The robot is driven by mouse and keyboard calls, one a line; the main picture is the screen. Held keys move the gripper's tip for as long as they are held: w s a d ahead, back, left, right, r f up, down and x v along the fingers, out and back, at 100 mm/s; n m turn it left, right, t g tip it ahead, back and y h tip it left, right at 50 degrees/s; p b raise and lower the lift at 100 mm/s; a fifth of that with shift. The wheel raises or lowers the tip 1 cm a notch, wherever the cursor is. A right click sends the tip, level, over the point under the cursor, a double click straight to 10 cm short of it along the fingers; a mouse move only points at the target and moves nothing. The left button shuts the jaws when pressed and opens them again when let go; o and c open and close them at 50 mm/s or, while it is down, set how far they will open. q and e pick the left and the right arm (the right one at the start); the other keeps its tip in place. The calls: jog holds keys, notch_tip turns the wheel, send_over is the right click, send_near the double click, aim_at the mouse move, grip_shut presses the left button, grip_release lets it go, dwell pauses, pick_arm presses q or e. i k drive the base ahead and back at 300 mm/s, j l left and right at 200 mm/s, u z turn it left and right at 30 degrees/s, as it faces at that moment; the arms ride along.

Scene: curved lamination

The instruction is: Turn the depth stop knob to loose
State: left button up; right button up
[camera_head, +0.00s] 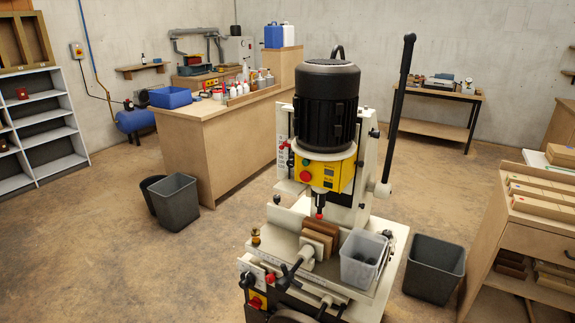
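The machine (325,105) stands in the centre, with a black motor on top and a yellow control panel (342,178) below it. Small dark and red knobs (290,161) sit on the left side of its head. I cannot tell for sure which of them is the depth stop knob, nor whether it is loose or tight. A long black-gripped lever (402,85) rises on the machine's right side. Neither of my grippers is in view.
On the machine's table are wooden blocks (320,236) and a clear plastic bin (360,260). Grey bins stand on the floor at left (173,204) and right (433,270). A wooden cabinet (538,238) is at the right. Floor left of the machine is open.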

aim_at(290, 163)
jog(key=i+j, duration=0.15)
jog(key=j, duration=0.2)
jog(key=i+j+z, duration=0.2)
jog(key=i+j, duration=0.15)
jog(key=j, duration=0.3)
jog(key=i+j, duration=0.15)
jog(key=j, duration=0.2)
jog(key=i+j+z, duration=0.1)
jog(key=j, duration=0.25)
jog(key=i, duration=0.05)
